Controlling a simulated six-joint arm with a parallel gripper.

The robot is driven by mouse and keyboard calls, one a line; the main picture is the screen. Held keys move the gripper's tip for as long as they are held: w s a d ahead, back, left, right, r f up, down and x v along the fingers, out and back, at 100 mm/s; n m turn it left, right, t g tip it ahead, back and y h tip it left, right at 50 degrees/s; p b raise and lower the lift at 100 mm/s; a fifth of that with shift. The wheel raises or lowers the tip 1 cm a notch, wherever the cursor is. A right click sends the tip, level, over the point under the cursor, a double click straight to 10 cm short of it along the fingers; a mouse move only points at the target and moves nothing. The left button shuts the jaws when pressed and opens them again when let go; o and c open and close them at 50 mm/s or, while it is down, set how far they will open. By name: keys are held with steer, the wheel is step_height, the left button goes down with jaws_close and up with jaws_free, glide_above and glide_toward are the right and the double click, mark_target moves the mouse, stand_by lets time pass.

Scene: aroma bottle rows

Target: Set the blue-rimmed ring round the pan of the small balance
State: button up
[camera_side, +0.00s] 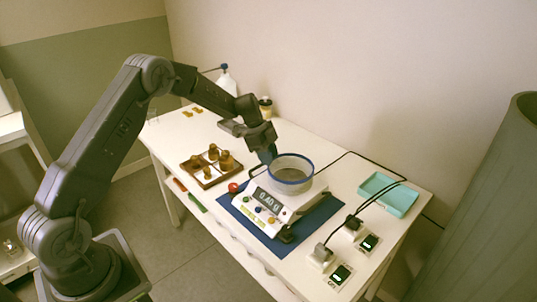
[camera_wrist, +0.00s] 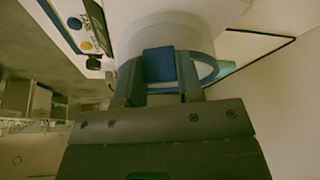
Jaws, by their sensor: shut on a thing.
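The blue-rimmed ring (camera_side: 291,171) is a clear band with blue edges, above the pan area of the small balance (camera_side: 276,205) in the side view. My gripper (camera_side: 270,154) is shut on the ring's left side. The balance display reads about 0.40. The pan is mostly hidden by the ring, and I cannot tell whether the ring touches the balance.
The balance stands on a blue mat (camera_side: 313,217). A wooden tray (camera_side: 199,178) of amber bottles and a red ball (camera_side: 233,187) are to its left. A teal tray (camera_side: 388,195), black cables and small plug units (camera_side: 322,256) are to its right. A white bottle (camera_side: 225,81) stands behind.

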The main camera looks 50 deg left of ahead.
steer(key=shift+f, duration=0.35)
steer(key=o, duration=1)
steer(key=v, duration=1.4)
steer(key=s+d+r+n+y, duration=0.1)
steer(key=s+d+r+n, duration=0.2)
steer(key=s+d+r, duration=0.3)
steer(key=s+d+r+n+t+y, duration=0.1)
steer(key=s+d+r+n+y, duration=0.15)
steer(key=s+d+r, duration=0.45)
steer(key=s+d+f+n+t, duration=0.1)
steer(key=s+n, duration=0.1)
steer(key=s, duration=0.4)
steer(key=s+d+f+n+t, duration=0.1)
steer(key=s+n, duration=0.2)
steer(key=s, duration=0.4)
steer(key=s+d+f+n, duration=0.1)
steer(key=s+n, duration=0.2)
steer(key=s, duration=0.4)
steer(key=shift+d+t+y, duration=0.35)
steer(key=shift+d+t, duration=0.05)
